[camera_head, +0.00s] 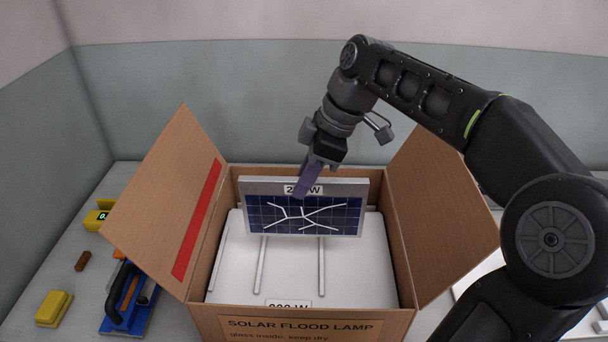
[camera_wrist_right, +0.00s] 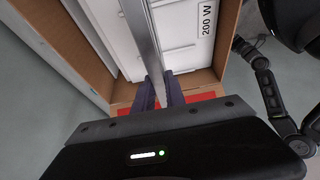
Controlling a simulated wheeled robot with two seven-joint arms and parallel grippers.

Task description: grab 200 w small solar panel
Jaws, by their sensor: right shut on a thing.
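The small solar panel (camera_head: 304,217) is dark blue with a pale frame, white crack-like lines and a "200 W" label on its top edge. It is held upright above the inside of the cardboard box (camera_head: 290,328). My right gripper (camera_head: 308,182) is shut on the panel's top edge. In the right wrist view the panel (camera_wrist_right: 146,45) shows edge-on as a grey strip between the fingers (camera_wrist_right: 160,95). Below it, a white panel-like piece (camera_head: 283,270) with ribs and a partly hidden watt label lies in the box. My left gripper is not in view.
The box flaps stand open; the left flap (camera_head: 160,190) has a red stripe. Left on the table are a blue and orange clamp-like tool (camera_head: 127,300), a yellow block (camera_head: 53,308), a brown piece (camera_head: 83,261) and a yellow device (camera_head: 95,220). White items lie at right, partly behind my arm.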

